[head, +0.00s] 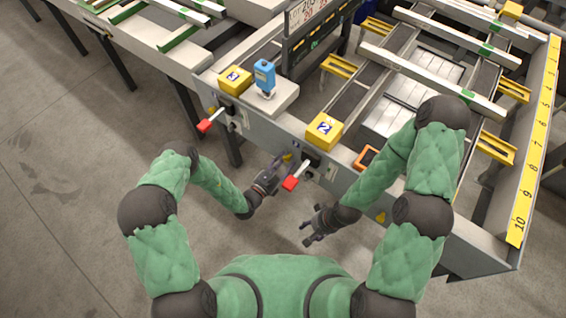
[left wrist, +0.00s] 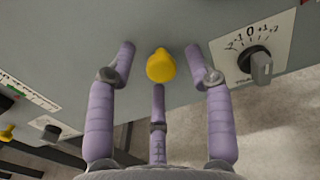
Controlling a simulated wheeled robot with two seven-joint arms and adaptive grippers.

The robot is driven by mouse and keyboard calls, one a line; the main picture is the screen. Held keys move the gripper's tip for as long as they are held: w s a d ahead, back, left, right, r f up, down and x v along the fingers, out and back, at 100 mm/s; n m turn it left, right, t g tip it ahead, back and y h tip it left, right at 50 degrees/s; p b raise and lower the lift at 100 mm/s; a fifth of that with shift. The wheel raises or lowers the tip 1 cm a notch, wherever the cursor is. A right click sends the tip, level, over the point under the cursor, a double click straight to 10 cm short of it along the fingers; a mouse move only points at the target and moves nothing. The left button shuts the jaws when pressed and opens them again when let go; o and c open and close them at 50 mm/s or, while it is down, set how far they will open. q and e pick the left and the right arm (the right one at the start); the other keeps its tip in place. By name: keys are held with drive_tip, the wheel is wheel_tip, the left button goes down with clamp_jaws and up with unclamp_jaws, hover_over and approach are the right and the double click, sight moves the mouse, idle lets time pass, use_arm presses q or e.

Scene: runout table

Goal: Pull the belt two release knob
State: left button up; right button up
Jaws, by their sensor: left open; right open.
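A yellow knob (left wrist: 160,66) sits on the grey front panel in the middle of the left wrist view. It shows small and partly screened in the head view (head: 287,157), just past my left gripper (head: 279,167). My left gripper (left wrist: 163,75) is open, with a purple finger on each side of the knob and a third below it. The side fingers look apart from the knob. My right gripper (head: 313,231) is open and empty, lower and to the right, in front of the panel.
A red-handled lever (head: 293,181) sticks out close to my left gripper. Another red-handled lever (head: 207,123) is farther left. A black dial (left wrist: 259,64) is right of the knob. A yellow box marked 2 (head: 324,131) stands above. Floor in front is clear.

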use_arm(q)
clamp_jaws()
drive_tip(key=shift+p+v, duration=0.5)
drive_tip(key=shift+v, duration=0.3)
unclamp_jaws()
drive_tip(key=shift+s+a+r, duration=0.1)
drive_tip(key=shift+s+a, duration=0.1)
drive_tip(key=shift+s+a, duration=0.2)
drive_tip(key=v, duration=1.1)
